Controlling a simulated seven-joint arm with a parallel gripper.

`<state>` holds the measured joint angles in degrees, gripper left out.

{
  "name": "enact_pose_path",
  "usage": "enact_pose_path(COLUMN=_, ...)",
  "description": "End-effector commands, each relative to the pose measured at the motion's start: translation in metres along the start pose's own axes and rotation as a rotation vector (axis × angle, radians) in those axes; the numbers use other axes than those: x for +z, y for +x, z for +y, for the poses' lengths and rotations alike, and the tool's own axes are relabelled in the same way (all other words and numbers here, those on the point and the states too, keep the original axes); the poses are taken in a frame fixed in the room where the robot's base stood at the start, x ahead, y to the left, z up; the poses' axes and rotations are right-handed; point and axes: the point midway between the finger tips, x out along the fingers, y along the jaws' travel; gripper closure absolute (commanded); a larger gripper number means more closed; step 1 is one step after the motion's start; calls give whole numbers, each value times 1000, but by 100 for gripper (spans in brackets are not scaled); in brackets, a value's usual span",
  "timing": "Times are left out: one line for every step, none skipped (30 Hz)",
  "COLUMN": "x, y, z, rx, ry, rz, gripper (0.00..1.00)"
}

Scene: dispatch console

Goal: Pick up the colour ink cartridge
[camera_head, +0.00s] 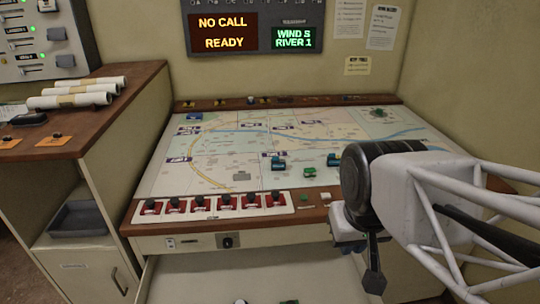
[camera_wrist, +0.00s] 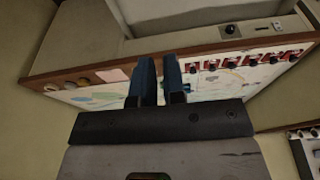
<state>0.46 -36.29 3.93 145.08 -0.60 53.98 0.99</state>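I cannot surely make out the colour ink cartridge in either view. Two small items, one dark and white (camera_head: 240,301) and one greenish (camera_head: 288,302), are cut off by the bottom edge of the head view, in the pale open drawer (camera_head: 200,275); they are too small to name. My gripper (camera_head: 374,283) hangs at the right, in front of the console's front edge, fingers pointing down. In the wrist view its two dark blue fingers (camera_wrist: 160,75) stand a narrow gap apart, with nothing between them.
The map desk (camera_head: 235,165) carries small blue and green pieces, including a blue block (camera_head: 278,163). A row of red switches (camera_head: 215,203) lines its front. A wooden-topped cabinet (camera_head: 135,80) with rolled papers (camera_head: 75,98) stands left. The visible drawer floor is mostly bare.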

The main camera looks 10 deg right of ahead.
Motion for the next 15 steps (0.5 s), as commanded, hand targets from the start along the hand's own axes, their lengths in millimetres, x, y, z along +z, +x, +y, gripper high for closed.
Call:
enact_pose_path(x=0, y=0, z=0, rx=0, ry=0, rz=0, gripper=82)
enact_pose_path(x=0, y=0, z=0, rx=0, ry=0, rz=0, gripper=77)
enact_pose_path(x=0, y=0, z=0, rx=0, ry=0, rz=0, gripper=71)
enact_pose_path(x=0, y=0, z=0, rx=0, ry=0, rz=0, gripper=66)
enact_pose_path(x=0, y=0, z=0, rx=0, ry=0, rz=0, gripper=62)
enact_pose_path(x=0, y=0, z=0, rx=0, ry=0, rz=0, gripper=56)
enact_pose_path(x=0, y=0, z=0, rx=0, ry=0, rz=0, gripper=51)
enact_pose_path(x=0, y=0, z=0, rx=0, ry=0, rz=0, gripper=46)
enact_pose_path(x=0, y=0, z=0, rx=0, ry=0, rz=0, gripper=40)
enact_pose_path(x=0, y=0, z=0, rx=0, ry=0, rz=0, gripper=36)
enact_pose_path(x=0, y=0, z=0, rx=0, ry=0, rz=0, gripper=31)
enact_pose_path(x=0, y=0, z=0, rx=0, ry=0, rz=0, gripper=25)
enact_pose_path(x=0, y=0, z=0, rx=0, ry=0, rz=0, gripper=20)
enact_pose_path(x=0, y=0, z=0, rx=0, ry=0, rz=0, gripper=16)
enact_pose_path(x=0, y=0, z=0, rx=0, ry=0, rz=0, gripper=10)
